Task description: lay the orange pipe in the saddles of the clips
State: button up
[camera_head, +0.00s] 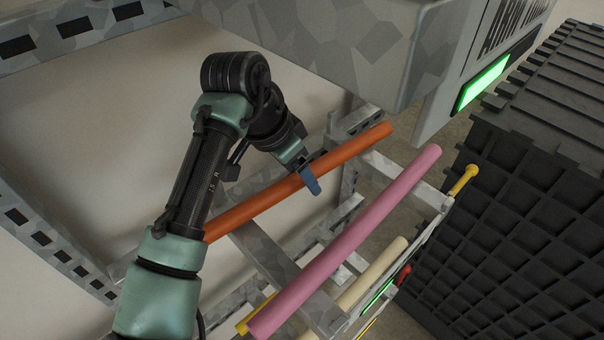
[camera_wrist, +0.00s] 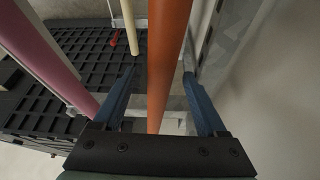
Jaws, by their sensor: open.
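The orange pipe (camera_head: 255,206) lies slanted across the upper part of a grey rack, running from behind my arm at lower left to the upper right. It also fills the middle of the wrist view (camera_wrist: 168,60). My gripper (camera_head: 311,180) is over the pipe near its middle. In the wrist view my gripper (camera_wrist: 160,72) is open, one blue finger on each side of the pipe, with visible gaps. I cannot make out the clips or their saddles in either view. The pipe's near end is partly hidden by my arm.
A pink pipe (camera_head: 350,236) lies roughly parallel to the right, with a cream pipe (camera_head: 372,272) beyond it. The grey rack (camera_head: 262,252) has crossbars below the pipes. A grey machine housing (camera_head: 330,45) overhangs above. A black ribbed crate (camera_head: 520,210) stands at right.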

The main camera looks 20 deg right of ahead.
aim_at(217, 227)
grip_shut()
jog(key=shift+r, duration=0.2)
dwell(0.5)
jog(key=shift+r+b, duration=0.3)
jog(key=shift+r, duration=0.35)
notch_tip(217, 227, up, 2)
jog(key=shift+r+b, duration=0.1)
jog(key=shift+b, duration=0.25)
jog(key=s+a+b, duration=0.1)
jog(key=a, duration=0.4)
jog(key=s+a+b, duration=0.1)
jog(key=s+a, duration=0.1)
jog(key=a, duration=0.4)
jog(key=s+a+b, duration=0.1)
jog(key=a, duration=0.5)
jog(key=shift+s+a, duration=0.2)
jog(key=shift+s, duration=0.2)
